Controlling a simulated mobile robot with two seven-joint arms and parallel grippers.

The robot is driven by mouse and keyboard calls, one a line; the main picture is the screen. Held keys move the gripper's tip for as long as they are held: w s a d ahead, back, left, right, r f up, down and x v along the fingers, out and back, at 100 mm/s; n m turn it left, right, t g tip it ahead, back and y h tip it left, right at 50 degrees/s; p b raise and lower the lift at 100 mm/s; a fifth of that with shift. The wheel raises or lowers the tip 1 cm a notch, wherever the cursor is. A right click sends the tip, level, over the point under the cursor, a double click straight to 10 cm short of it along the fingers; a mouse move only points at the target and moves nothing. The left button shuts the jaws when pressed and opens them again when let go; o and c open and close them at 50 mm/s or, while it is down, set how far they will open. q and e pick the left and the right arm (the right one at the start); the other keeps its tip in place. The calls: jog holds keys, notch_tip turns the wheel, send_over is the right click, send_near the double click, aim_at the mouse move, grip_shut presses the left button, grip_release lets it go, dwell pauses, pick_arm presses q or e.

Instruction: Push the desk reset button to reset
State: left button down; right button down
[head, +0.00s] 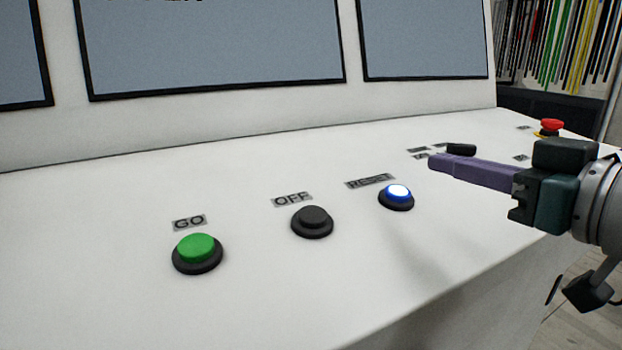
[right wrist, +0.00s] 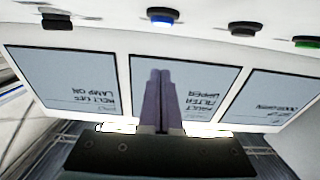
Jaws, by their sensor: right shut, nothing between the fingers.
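The reset button (head: 397,196) is a round button with a glowing blue-white cap on a black base, below a RESET label (head: 370,181) on the white desk panel. It also shows at the top of the right wrist view (right wrist: 164,16). My right gripper (head: 432,162) comes in from the right, with its purple fingers shut and empty. The fingertips are above and to the right of the reset button, apart from it. The shut fingers also show in the right wrist view (right wrist: 160,74). My left gripper is not in view.
Left of the reset button are a black OFF button (head: 312,220) and a green GO button (head: 196,250). A black knob (head: 461,149) lies behind my right fingers. A red button (head: 551,126) stands at the far right. Screens (head: 215,45) rise behind the white desk (head: 110,200).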

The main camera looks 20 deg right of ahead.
send_over(409, 213)
jog(key=shift+s+f, duration=0.1)
jog(key=shift+f, duration=0.1)
notch_tip(409, 213, down, 3)
jog(key=shift+f+b, duration=0.1)
jog(key=shift+b, duration=0.35)
jog(key=shift+f, duration=0.5)
